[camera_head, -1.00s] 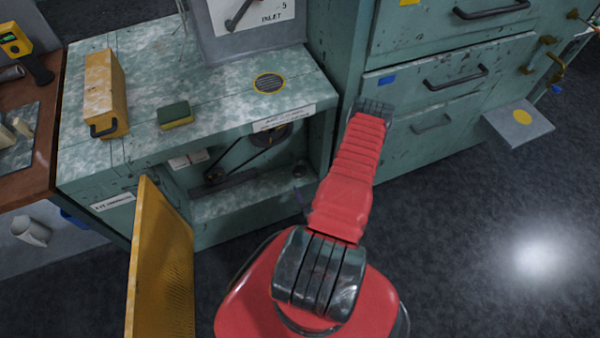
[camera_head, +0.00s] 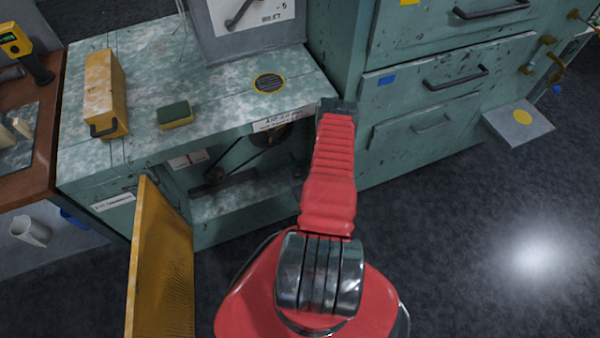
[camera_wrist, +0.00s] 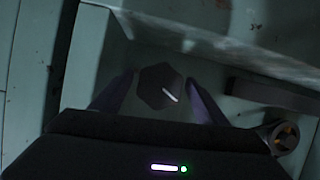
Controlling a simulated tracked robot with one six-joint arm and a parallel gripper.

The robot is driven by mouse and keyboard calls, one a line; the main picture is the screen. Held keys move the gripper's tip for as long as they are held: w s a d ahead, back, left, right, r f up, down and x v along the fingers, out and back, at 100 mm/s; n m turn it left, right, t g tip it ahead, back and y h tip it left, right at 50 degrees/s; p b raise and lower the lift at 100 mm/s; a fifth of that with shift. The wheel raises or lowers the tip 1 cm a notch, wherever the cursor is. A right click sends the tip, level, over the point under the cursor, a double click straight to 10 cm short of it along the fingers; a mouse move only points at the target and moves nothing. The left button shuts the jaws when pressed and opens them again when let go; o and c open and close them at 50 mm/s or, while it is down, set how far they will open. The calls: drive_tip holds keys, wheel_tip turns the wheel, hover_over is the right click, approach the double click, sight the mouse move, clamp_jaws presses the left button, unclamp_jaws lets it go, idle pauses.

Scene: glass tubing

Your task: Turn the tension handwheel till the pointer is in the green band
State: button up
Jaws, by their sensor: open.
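A dark lobed knob with a white line on its face, which looks like the tension handwheel (camera_wrist: 157,88), shows in the wrist view inside the cabinet bay. My gripper (camera_wrist: 160,98) is open, with one finger on each side of the knob in the picture. I cannot tell whether the fingers touch it or how deep they reach. In the head view my red arm hides the gripper tips and the knob. I see no tension pointer or green band in either view.
The open bay holds a belt (camera_head: 236,158) and a pulley (camera_head: 214,175) under a worn green bench top (camera_head: 215,85). An open yellow door (camera_head: 160,265) stands left of my arm. Drawers (camera_head: 430,120) stand to the right. A pulley (camera_wrist: 282,138) is close right of my gripper.

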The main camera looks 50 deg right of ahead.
drive_tip(key=shift+c, duration=0.5)
drive_tip(key=c, duration=0.9)
drive_tip(key=shift+c, duration=0.2)
drive_tip(key=shift+n, duration=0.4)
drive_tip(key=o, duration=1)
drive_tip(key=shift+o, duration=0.2)
